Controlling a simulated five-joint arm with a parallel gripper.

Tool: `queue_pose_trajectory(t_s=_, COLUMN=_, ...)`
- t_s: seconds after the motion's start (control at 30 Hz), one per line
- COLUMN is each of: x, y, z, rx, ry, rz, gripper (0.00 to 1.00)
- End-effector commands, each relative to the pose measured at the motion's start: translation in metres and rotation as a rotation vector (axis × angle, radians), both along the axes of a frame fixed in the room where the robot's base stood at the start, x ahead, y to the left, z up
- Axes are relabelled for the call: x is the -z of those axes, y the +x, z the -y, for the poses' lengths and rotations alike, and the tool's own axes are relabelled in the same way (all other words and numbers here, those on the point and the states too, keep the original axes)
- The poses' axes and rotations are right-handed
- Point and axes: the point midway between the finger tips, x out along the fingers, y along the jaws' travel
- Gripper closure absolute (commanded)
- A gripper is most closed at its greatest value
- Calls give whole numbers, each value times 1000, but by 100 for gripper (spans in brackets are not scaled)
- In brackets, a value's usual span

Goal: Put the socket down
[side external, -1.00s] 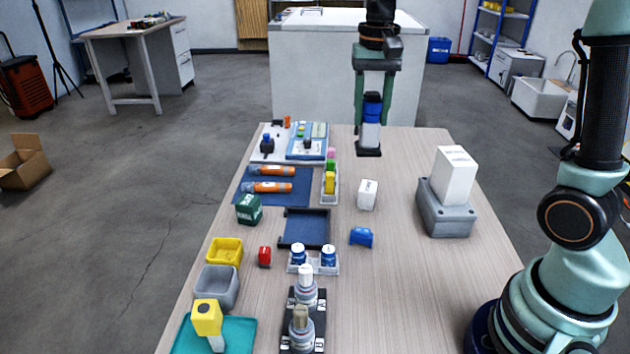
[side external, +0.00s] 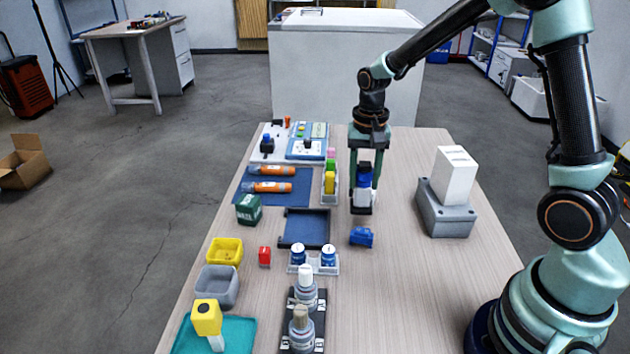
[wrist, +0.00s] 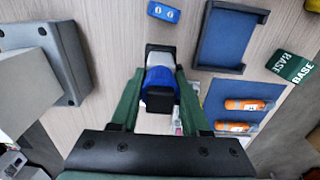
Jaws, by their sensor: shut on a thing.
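My gripper (side external: 362,206) is over the table, right of the dark blue-floored tray (side external: 306,228). It is shut on a blue and white piece (side external: 364,178), which I take to be the socket. The piece hangs upright between the fingers, blue above and white below. The wrist view shows the gripper (wrist: 160,74) with the piece (wrist: 158,80) between its dark fingertips. Whether its bottom touches the table I cannot tell.
A small blue block (side external: 361,237) lies just in front of my gripper. A narrow tray of coloured blocks (side external: 330,198) is close on the left. A grey base (side external: 446,214) with a white box (side external: 457,176) stands right. Bare table lies between.

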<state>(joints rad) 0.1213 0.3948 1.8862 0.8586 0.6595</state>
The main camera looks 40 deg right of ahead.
Motion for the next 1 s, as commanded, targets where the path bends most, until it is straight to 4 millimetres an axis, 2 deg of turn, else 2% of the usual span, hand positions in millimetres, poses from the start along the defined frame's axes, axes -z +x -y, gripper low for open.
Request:
queue_pose_trajectory(t_s=0.23, x=35, y=-1, z=0, rx=0, ry=1, rz=-5, gripper=100)
queue_pose_trajectory(t_s=0.7, x=42, y=-1, z=0, rx=0, ry=1, rz=-2, gripper=100)
queue_pose_trajectory(t_s=0.73, x=42, y=-1, z=0, rx=0, ry=1, rz=-2, gripper=43)
queue_pose_trajectory(t_s=0.77, x=42, y=-1, z=0, rx=0, ry=1, rz=-2, gripper=31)
queue_pose_trajectory(t_s=0.8, x=42, y=-1, z=0, rx=0, ry=0, rz=-1, gripper=24)
queue_pose_trajectory(t_s=1.0, x=42, y=-1, z=0, rx=0, ry=0, rz=-1, gripper=24)
